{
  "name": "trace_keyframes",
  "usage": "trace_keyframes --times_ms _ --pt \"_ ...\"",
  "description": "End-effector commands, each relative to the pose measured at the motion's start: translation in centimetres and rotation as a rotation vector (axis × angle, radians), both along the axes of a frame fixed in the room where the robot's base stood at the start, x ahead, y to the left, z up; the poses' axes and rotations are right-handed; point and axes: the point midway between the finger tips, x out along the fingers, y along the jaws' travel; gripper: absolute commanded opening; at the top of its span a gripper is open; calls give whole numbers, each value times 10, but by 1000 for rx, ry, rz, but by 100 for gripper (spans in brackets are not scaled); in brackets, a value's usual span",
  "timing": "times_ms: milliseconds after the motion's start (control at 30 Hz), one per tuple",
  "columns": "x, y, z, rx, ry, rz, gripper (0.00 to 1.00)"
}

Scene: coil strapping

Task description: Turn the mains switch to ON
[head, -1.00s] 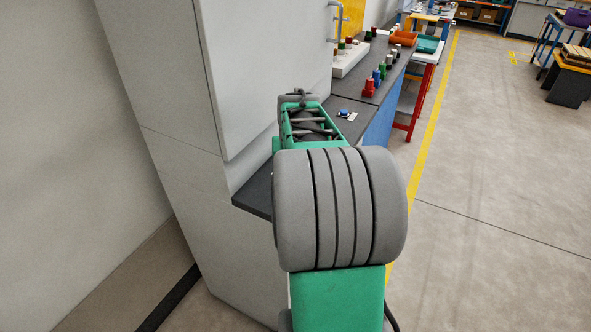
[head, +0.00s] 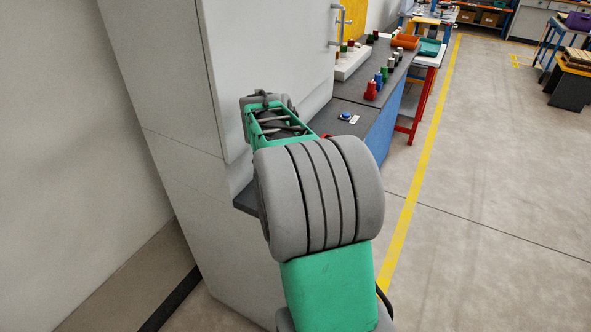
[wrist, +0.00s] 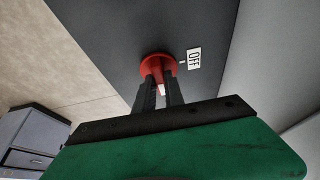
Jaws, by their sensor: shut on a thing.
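The mains switch is a red round knob (wrist: 158,66) on a dark grey surface, in the upper middle of the wrist view. A white label (wrist: 194,57) reading OFF sits just right of it, with a short white tick between them. My gripper (wrist: 161,84) has its two dark fingers closed on the knob, one on each side. A white mark on the knob shows between the fingers, on the side toward my gripper. No ON label is visible. In the head view my arm hides the fingers and the knob.
A tall grey cabinet (head: 270,50) stands close on the left of my arm. A dark worktop (head: 365,112) carries a blue button (head: 346,116), and red, blue and green pieces (head: 378,82) stand further back. The floor (head: 490,190) to the right is clear.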

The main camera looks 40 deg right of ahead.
Motion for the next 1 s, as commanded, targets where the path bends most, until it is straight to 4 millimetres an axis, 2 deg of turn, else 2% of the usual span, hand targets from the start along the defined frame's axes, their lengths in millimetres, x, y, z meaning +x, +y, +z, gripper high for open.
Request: trace_keyframes --times_ms 333,367,600,867,1000 --pt "0 0 0 0 -1 -4 0" --pt "0 0 0 0 -1 -4 16" --pt "0 0 0 0 0 -3 35" --pt "0 0 1 -1 -1 -3 35" --pt "-1 6 18 -2 -4 -2 35"
